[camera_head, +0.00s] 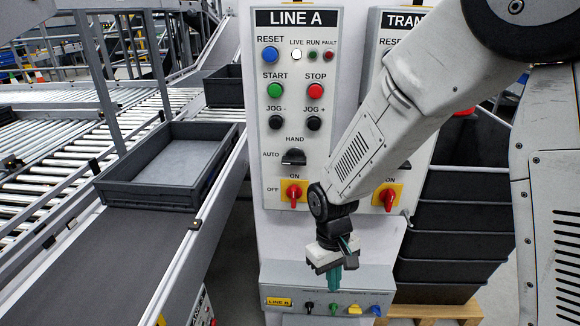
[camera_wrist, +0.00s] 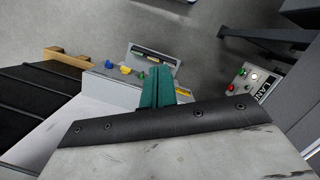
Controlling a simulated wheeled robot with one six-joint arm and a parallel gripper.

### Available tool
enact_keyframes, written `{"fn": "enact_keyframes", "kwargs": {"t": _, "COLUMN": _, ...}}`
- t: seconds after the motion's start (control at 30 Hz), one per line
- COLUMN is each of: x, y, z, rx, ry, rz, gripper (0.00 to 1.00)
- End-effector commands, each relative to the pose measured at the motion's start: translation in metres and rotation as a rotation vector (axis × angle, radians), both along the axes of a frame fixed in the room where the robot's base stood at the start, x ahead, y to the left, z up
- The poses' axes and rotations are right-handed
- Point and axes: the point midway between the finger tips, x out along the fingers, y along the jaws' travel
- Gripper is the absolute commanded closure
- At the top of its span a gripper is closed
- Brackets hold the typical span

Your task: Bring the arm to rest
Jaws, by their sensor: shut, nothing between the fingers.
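My gripper (camera_head: 335,277) hangs from my white arm and points down in the head view. Its teal fingers are together, with nothing between them. I cannot tell whether the fingertips touch the box. In the wrist view the teal fingers (camera_wrist: 157,88) are also together, with the knob box (camera_wrist: 120,75) beyond them. The LINE A panel (camera_head: 292,110) stands upright behind my arm, and my arm covers part of the panel to its right.
A grey tray (camera_head: 168,190) sits on the conveyor (camera_head: 120,255) at the left. Stacked black crates (camera_head: 450,245) stand on a wooden pallet (camera_head: 440,312) at the right, close to my arm. Bare floor (camera_wrist: 215,40) shows in the wrist view.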

Motion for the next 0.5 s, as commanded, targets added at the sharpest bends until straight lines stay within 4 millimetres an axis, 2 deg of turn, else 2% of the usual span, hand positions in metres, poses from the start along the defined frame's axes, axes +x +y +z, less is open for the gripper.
{"fn": "enact_keyframes", "kwargs": {"t": 0.03, "x": -0.008, "y": -0.014, "z": 0.025, "rx": -0.003, "ry": 0.003, "rz": -0.031, "gripper": 1.0}}
{"fn": "enact_keyframes", "kwargs": {"t": 0.2, "x": -0.044, "y": -0.057, "z": 0.092, "rx": -0.023, "ry": 0.031, "rz": -0.125, "gripper": 1.0}}
{"fn": "enact_keyframes", "kwargs": {"t": 0.3, "x": -0.068, "y": -0.079, "z": 0.124, "rx": -0.028, "ry": 0.034, "rz": -0.178, "gripper": 1.0}}
{"fn": "enact_keyframes", "kwargs": {"t": 0.5, "x": -0.118, "y": -0.118, "z": 0.176, "rx": -0.021, "ry": 0.003, "rz": -0.281, "gripper": 1.0}}
